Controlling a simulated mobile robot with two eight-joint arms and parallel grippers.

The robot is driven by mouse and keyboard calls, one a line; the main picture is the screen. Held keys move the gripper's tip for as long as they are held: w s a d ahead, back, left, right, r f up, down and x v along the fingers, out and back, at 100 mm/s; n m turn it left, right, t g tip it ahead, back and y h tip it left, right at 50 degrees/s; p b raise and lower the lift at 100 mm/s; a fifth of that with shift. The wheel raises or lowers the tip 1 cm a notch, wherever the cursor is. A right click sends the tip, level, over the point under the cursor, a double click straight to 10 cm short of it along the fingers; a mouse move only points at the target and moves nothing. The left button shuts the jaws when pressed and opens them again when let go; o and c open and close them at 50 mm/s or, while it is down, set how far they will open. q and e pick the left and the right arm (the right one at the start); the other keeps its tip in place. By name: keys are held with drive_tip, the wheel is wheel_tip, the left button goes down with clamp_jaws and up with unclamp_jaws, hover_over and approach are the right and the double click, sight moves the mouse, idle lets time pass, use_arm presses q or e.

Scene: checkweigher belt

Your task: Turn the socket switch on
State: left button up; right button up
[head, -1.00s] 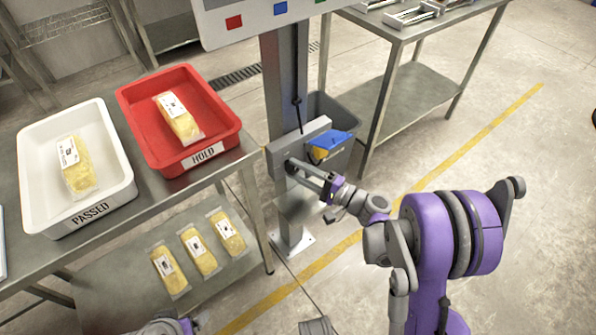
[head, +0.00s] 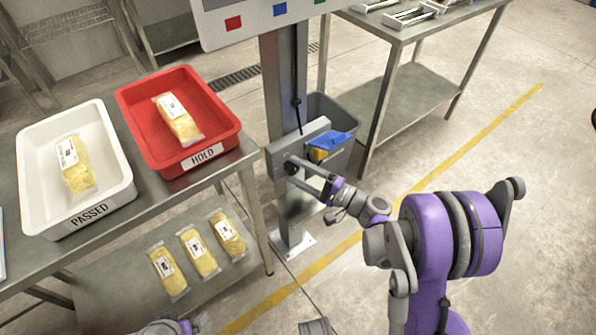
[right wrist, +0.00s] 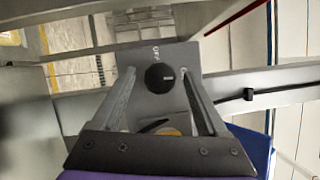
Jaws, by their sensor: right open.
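The socket switch is a round black knob (right wrist: 159,78) on a grey plate (right wrist: 178,108), with a small pale mark on its right side. Lettering that looks like OFF stands above it in the right wrist view. In the head view the knob (head: 291,168) is on the grey box (head: 277,162) fixed to the post. My right gripper (right wrist: 158,76) is open, one finger on each side of the knob; I cannot tell whether they touch it. In the head view the right gripper (head: 302,175) reaches the box from the right. My left gripper is not in view.
A blue-topped yellow item (head: 330,142) sits beside the box, above a grey bin (head: 345,113). A table at left bears a white PASSED tray (head: 35,195) and a red HOLD tray (head: 205,100). Several packs lie on its lower shelf. A steel table (head: 415,28) stands behind.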

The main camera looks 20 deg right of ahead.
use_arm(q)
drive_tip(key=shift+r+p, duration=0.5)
use_arm(e)
drive_tip(key=r+v, duration=0.1)
drive_tip(key=v, duration=0.9)
drive_tip(key=shift+s+d+f, duration=0.2)
drive_tip(key=shift+s+f, duration=0.05)
drive_tip(key=shift+f, duration=0.2)
drive_tip(key=s+a+f+n+g+h, duration=0.3)
drive_tip(key=s+a+n+g+h, duration=0.2)
drive_tip(key=s+a+g, duration=0.4)
drive_tip(key=s+d+n+g+h, duration=0.1)
drive_tip(key=s+d+n+h, duration=0.2)
drive_tip(key=s+n+h, duration=0.6)
use_arm(q)
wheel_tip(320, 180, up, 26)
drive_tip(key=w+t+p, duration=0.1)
drive_tip(key=p, duration=2.2)
use_arm(e)
wheel_tip(320, 180, up, 27)
drive_tip(key=d+m+t+y, duration=0.1)
drive_tip(key=m, duration=0.1)
drive_tip(key=shift+s, duration=0.45)
